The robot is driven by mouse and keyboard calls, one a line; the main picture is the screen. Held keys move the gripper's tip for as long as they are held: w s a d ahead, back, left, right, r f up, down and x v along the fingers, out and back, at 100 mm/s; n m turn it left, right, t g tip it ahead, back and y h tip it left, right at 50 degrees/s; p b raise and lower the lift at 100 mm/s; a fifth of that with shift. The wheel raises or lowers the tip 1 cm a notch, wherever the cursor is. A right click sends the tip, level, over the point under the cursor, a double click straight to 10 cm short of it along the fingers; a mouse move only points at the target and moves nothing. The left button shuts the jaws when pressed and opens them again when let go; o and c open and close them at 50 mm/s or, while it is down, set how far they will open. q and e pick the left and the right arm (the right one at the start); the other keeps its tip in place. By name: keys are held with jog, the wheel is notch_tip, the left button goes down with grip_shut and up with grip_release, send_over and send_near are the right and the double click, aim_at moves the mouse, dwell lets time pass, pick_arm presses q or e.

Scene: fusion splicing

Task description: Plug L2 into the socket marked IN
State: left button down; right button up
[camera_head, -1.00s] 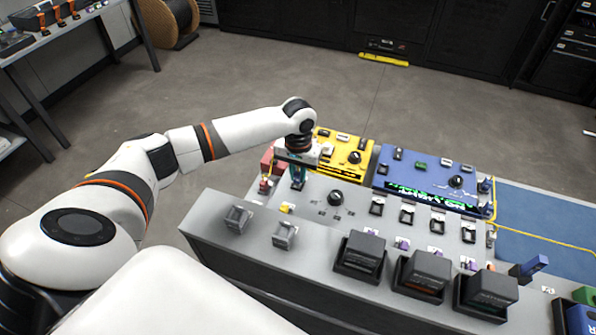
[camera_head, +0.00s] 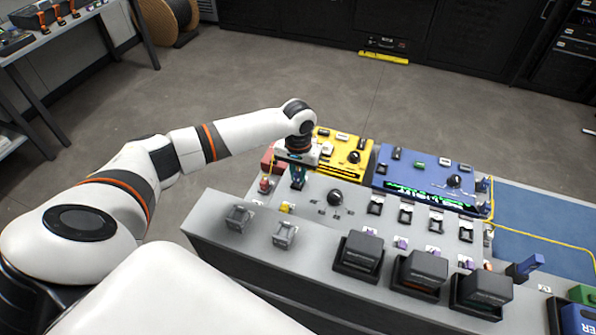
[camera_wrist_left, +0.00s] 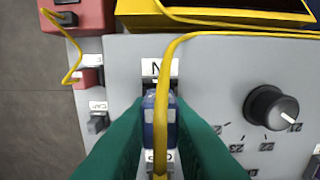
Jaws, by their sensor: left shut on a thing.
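My left gripper (camera_wrist_left: 160,138) is shut on a blue plug (camera_wrist_left: 150,126), which I take to be L2, with a yellow cable running from it. The plug sits over the label ending in "N" (camera_wrist_left: 157,69) on the grey panel (camera_wrist_left: 215,75) in the left wrist view. The fingers and plug hide the socket, so I cannot tell whether the plug is seated. In the head view the left gripper (camera_head: 298,180) points down at the panel's left end. My right gripper is not in view.
A black knob (camera_wrist_left: 270,107) stands right of the gripper. A yellow unit (camera_head: 345,150) and a blue unit (camera_head: 430,172) stand behind the panel. A red box (camera_wrist_left: 78,14) and a small grey part marked CAP (camera_wrist_left: 98,122) are to the left in the wrist view.

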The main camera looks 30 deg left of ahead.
pick_arm(q)
jog(key=shift+r+p, duration=0.1)
jog(key=shift+p, duration=0.2)
jog(key=shift+f, duration=0.65)
jog(key=c, duration=1.3)
grip_release()
jog(key=shift+o, duration=0.2)
jog(key=shift+r, duration=0.1)
notch_tip(320, 180, up, 12)
jog(key=b, duration=0.2)
